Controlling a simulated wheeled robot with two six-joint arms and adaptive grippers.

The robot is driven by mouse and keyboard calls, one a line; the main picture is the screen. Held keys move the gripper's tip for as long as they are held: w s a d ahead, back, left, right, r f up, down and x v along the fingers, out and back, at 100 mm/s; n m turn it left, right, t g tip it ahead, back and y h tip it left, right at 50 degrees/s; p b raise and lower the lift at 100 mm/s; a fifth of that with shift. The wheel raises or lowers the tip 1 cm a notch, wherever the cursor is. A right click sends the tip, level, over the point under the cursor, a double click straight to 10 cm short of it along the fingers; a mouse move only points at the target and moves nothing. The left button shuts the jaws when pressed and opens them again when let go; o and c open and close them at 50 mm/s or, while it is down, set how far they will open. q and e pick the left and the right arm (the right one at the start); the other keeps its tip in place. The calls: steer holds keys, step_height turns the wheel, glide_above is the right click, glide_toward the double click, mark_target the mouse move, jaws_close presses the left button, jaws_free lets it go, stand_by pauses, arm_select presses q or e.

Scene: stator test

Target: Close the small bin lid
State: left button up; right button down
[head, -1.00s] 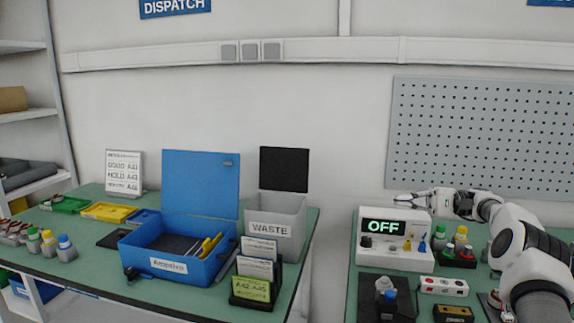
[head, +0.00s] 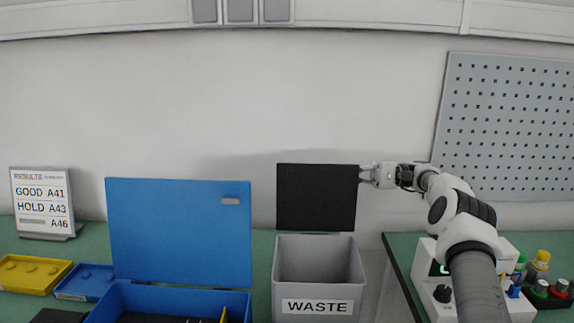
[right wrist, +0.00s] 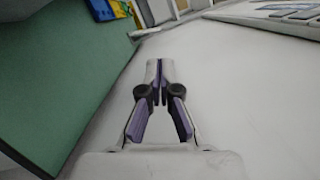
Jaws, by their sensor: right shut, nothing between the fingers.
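The small grey bin (head: 319,308) marked WASTE stands at the right end of the left bench. Its black lid (head: 316,197) is open and stands upright at the bin's back edge. My right gripper (head: 364,176) is at the lid's upper right edge in the head view; I cannot tell whether it touches the lid or is behind it. In the right wrist view its fingers (right wrist: 157,72) are shut with nothing between them, and the lid cannot be made out there. My left gripper is not in view.
A large blue box with its lid (head: 180,235) raised stands left of the bin. A results sign (head: 42,203), a yellow tray (head: 30,274) and a small blue tray (head: 88,280) lie further left. The right bench holds a white test unit (head: 432,290). A pegboard (head: 510,125) hangs behind.

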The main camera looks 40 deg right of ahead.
mark_target(316, 175)
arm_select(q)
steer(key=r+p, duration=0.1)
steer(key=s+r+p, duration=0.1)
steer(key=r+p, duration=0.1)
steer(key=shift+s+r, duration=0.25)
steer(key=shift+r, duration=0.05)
arm_select(e)
steer(key=a+r, duration=0.1)
steer(key=a, duration=0.3)
steer(key=a+r, duration=0.1)
steer(key=a, duration=0.2)
steer(key=a+r, duration=0.1)
steer(key=a, duration=0.3)
steer(key=shift+w+a, duration=0.3)
steer(key=shift+a, duration=0.05)
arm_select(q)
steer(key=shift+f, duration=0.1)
arm_select(e)
steer(key=shift+s, duration=0.1)
